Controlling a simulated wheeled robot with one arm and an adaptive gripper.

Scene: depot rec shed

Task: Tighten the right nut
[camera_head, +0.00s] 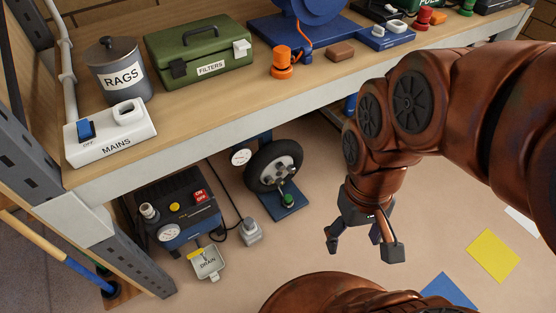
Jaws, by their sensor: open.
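A small black-tyred wheel (251,172) stands upright on a blue stand (287,205) below the bench. Its pale metal hub (286,166) faces right and carries small dark details. These are too small to tell which is the right nut, or whether any nut is loose. A green-capped part (288,200) sits at the foot of the stand, under the hub. My gripper (363,250) hangs to the right of the wheel, fingers pointing down and spread apart. It is open, empty and clear of the wheel.
The bench (200,115) overhangs the wheel and holds a MAINS switch box (110,135), a RAGS can (121,78) and a green FILTERS case (200,52). A compressor (172,212) with a DRAIN tray (209,263) stands left of the wheel. Floor (310,240) between wheel and gripper is clear.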

